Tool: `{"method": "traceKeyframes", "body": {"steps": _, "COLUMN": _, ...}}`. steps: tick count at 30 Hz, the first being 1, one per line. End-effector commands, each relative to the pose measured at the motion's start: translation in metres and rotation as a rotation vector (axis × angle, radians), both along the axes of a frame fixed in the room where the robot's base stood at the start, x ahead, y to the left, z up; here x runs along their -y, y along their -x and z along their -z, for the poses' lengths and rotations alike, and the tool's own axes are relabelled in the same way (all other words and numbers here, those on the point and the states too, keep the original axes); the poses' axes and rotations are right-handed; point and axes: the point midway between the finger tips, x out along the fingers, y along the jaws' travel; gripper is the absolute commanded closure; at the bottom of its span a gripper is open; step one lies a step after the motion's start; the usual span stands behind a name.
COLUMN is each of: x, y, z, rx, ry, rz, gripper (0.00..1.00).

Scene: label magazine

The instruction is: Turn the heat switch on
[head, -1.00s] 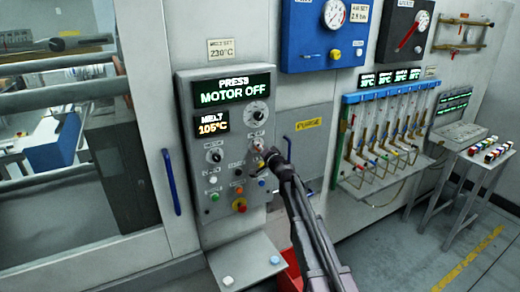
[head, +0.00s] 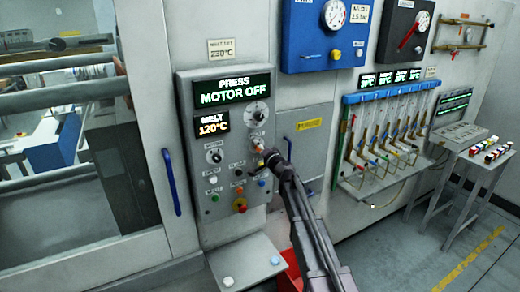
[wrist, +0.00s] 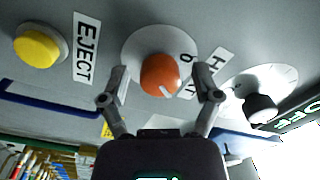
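The heat switch is an orange round knob (wrist: 160,75) on a pale round plate (wrist: 135,45), with a "0" mark at its right. Its short white pointer mark is at the knob's lower edge, toward lower right. A label (wrist: 217,64) starting with "H" is partly hidden by a finger. My gripper (wrist: 160,80) is open, one finger on each side of the knob, with a visible gap on both sides. In the head view my gripper (head: 264,152) is at the panel over the switch and hides part of it. The melt display (head: 213,126) reads 120°C.
A yellow button (wrist: 38,46) marked EJECT and a black knob (wrist: 260,107) flank the switch. The control panel (head: 195,215) holds several buttons and a red emergency knob (head: 240,205). A blue handle (head: 171,182) is left; a blue-topped hose rack (head: 390,92) is right.

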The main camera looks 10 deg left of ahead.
Motion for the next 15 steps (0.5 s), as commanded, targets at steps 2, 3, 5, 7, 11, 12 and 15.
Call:
{"method": "traceKeyframes", "body": {"steps": 2, "x": 0.000, "y": 0.000, "z": 0.000, "rx": 0.001, "ry": 0.001, "rz": 0.000, "gripper": 0.18}}
{"method": "traceKeyframes", "body": {"steps": 3, "x": 0.000, "y": 0.001, "z": 0.000, "rx": 0.001, "ry": 0.001, "rz": 0.000, "gripper": 0.18}}
{"method": "traceKeyframes", "body": {"steps": 5, "x": 0.000, "y": 0.001, "z": 0.000, "rx": 0.001, "ry": 0.001, "rz": 0.000, "gripper": 0.18}}
{"method": "traceKeyframes", "body": {"steps": 7, "x": 0.001, "y": 0.001, "z": 0.000, "rx": 0.001, "ry": 0.002, "rz": 0.000, "gripper": 0.18}}
{"method": "traceKeyframes", "body": {"steps": 11, "x": 0.003, "y": 0.005, "z": 0.000, "rx": 0.000, "ry": 0.002, "rz": 0.001, "gripper": 0.18}}
{"method": "traceKeyframes", "body": {"steps": 12, "x": 0.004, "y": 0.007, "z": 0.000, "rx": 0.000, "ry": 0.002, "rz": 0.001, "gripper": 0.18}}
{"method": "traceKeyframes", "body": {"steps": 15, "x": 0.009, "y": 0.014, "z": 0.001, "rx": 0.000, "ry": 0.002, "rz": 0.001, "gripper": 0.18}}
